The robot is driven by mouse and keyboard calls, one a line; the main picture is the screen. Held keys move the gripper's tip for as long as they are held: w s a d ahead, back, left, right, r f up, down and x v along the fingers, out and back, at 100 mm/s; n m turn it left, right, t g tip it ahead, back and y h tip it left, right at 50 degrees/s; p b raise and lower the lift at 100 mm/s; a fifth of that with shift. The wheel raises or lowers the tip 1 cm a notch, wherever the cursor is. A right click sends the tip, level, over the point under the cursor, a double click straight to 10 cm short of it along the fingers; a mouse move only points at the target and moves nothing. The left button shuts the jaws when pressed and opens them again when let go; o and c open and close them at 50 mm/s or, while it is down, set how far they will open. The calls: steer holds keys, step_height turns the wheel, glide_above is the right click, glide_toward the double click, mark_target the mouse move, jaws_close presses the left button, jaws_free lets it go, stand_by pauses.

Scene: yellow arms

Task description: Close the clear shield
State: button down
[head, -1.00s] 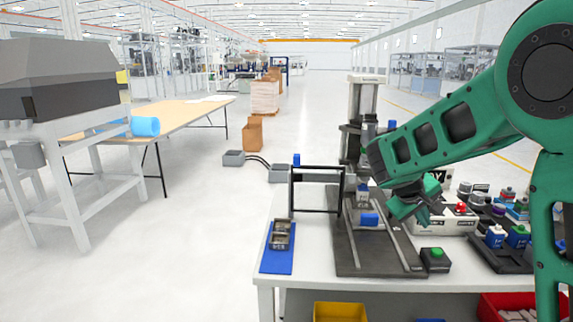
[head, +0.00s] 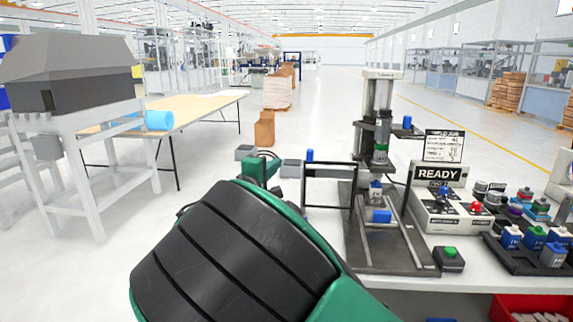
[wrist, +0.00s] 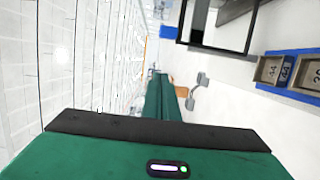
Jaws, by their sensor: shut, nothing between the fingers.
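The clear shield (head: 329,163) is a see-through panel in a black frame. It stands upright at the left side of the press (head: 381,145), swung out from the work area. In the wrist view, its black frame (wrist: 214,46) shows at the top. My gripper (head: 262,168) is green, shut and empty. In the head view it appears left of the frame, with a visible gap. In the wrist view, my gripper fingers (wrist: 165,97) are also apart from the frame. A small blue-and-white part (head: 376,193) sits in the press fixture.
A control box with a READY sign (head: 437,174) and a green button box (head: 448,258) stand right of the press. A black tray (head: 515,250) of small parts is further right. My forearm covers the bench's left end.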

steer(key=w+d, duration=0.6)
steer(key=w, duration=0.2)
steer(key=shift+w+d, duration=0.3)
steer(key=shift+d, duration=0.05)
